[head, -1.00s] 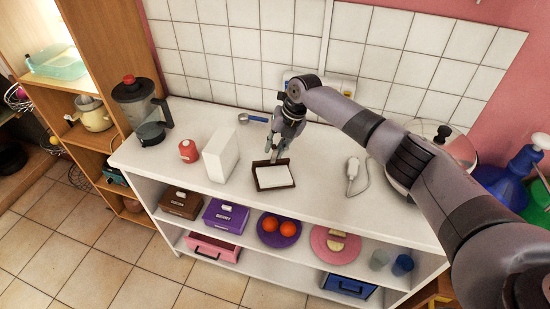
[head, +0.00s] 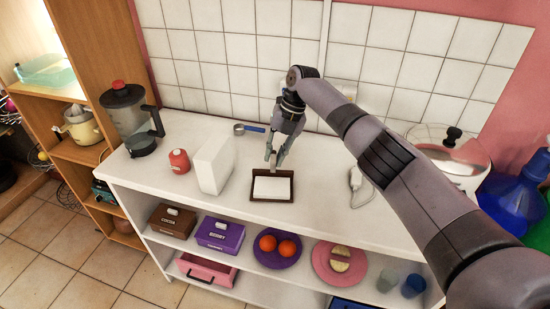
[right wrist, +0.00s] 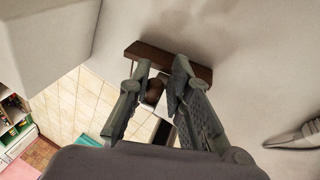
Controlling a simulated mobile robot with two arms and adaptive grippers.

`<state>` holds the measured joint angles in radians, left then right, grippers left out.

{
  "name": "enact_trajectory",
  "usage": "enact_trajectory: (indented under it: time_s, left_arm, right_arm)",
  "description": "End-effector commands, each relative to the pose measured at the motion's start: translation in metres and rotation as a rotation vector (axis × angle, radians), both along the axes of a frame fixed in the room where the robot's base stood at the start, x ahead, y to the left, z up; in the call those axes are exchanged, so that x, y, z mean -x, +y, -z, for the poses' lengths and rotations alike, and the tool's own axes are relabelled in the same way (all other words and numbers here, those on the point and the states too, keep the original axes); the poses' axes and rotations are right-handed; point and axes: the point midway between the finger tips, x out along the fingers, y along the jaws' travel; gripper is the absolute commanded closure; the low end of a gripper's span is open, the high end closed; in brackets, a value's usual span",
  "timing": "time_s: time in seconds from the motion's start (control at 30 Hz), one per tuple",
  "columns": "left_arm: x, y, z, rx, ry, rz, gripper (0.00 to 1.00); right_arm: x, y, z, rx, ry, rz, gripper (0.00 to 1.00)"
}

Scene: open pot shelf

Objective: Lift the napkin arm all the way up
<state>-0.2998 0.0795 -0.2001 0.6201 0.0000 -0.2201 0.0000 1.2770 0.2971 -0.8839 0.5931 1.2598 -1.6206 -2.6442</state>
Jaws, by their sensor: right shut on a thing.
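The napkin holder (head: 285,199) is a low dark-brown tray on the white counter, with white napkins (head: 271,187) lying in it. My right gripper (head: 274,161) points down at the holder's back edge. In the right wrist view, its fingers (right wrist: 158,75) are close together in front of a brown bar of the holder (right wrist: 195,69). A small dark-brown piece (right wrist: 154,93), which looks like part of the napkin arm, shows between the fingers. The fingers hide most of the arm, so its angle is unclear. My left gripper is out of view.
A blue-handled pan (head: 250,128) lies behind. The tiled wall (head: 262,50) is behind the counter.

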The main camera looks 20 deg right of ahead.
Motion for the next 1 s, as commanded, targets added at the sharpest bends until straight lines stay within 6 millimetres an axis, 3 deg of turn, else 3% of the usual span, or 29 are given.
enact_trajectory:
  time_s: [0.53, 0.57, 0.6, 0.77, 1.0]
  left_arm:
    - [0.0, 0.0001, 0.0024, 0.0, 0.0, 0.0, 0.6]
    - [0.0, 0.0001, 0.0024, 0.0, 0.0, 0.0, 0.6]
    - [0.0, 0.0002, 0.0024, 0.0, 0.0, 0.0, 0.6]
    - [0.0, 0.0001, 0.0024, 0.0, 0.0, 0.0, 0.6]
    - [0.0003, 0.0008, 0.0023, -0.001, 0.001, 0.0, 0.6]
  right_arm:
    - [-0.0007, 0.0017, -0.0009, -0.005, 0.003, -0.001, 1.0]
    - [-0.0007, 0.0018, -0.0009, -0.006, 0.003, -0.001, 0.81]
    - [-0.0007, 0.0018, -0.0009, -0.006, 0.003, -0.001, 0.79]
    - [-0.0008, 0.0014, -0.001, -0.005, 0.003, -0.001, 0.68]
    - [-0.0007, 0.0009, -0.001, -0.004, 0.003, -0.001, 0.67]
